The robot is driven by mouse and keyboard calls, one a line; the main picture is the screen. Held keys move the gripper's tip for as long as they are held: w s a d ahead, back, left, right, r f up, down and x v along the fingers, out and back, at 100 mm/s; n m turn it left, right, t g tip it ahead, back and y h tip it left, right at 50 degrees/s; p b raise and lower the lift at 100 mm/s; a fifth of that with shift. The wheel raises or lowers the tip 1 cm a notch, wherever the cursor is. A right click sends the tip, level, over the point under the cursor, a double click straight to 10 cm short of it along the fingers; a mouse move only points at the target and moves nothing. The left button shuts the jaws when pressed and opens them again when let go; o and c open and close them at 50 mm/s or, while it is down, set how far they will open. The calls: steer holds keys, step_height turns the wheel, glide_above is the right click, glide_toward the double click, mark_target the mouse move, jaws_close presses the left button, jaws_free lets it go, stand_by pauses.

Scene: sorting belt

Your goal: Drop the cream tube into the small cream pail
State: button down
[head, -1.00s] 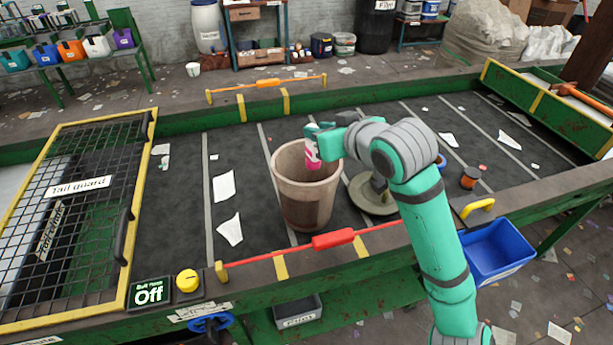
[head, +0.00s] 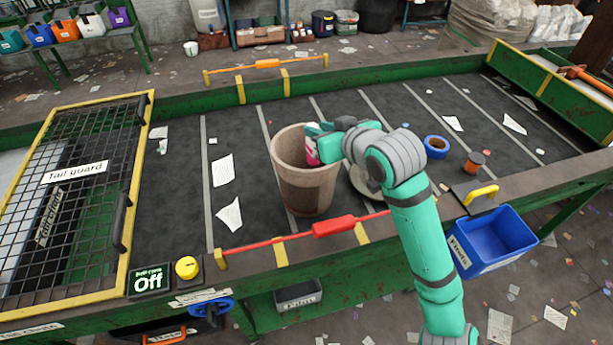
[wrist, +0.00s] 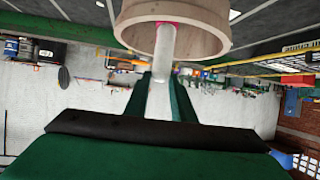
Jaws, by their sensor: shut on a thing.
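The cream tube (head: 312,152), pale with a pink end, is in my gripper (head: 322,131). In the wrist view the tube (wrist: 163,62) sticks out from between my two green fingers (wrist: 160,88), pink end farthest out. The cream-beige pail (head: 304,190) stands upright on the dark belt, its open top facing up. The tube hangs over the pail's mouth, towards its right side, pink part at about rim level. In the wrist view the pail (wrist: 212,38) is at the top, with the tube's tip inside its rim outline. The pail's bottom is hidden.
A round olive lid-like thing (head: 364,182) lies right of the pail, partly behind my arm. A blue tape roll (head: 436,147) and an orange-and-dark spool (head: 474,162) lie farther right. A red bar (head: 334,226) runs along the near edge. A blue bin (head: 492,240) hangs at right.

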steer(key=c, duration=1.4)
jaws_free()
steer(key=shift+c, duration=0.2)
steer(key=v, duration=1.1)
steer(key=shift+w, duration=0.1)
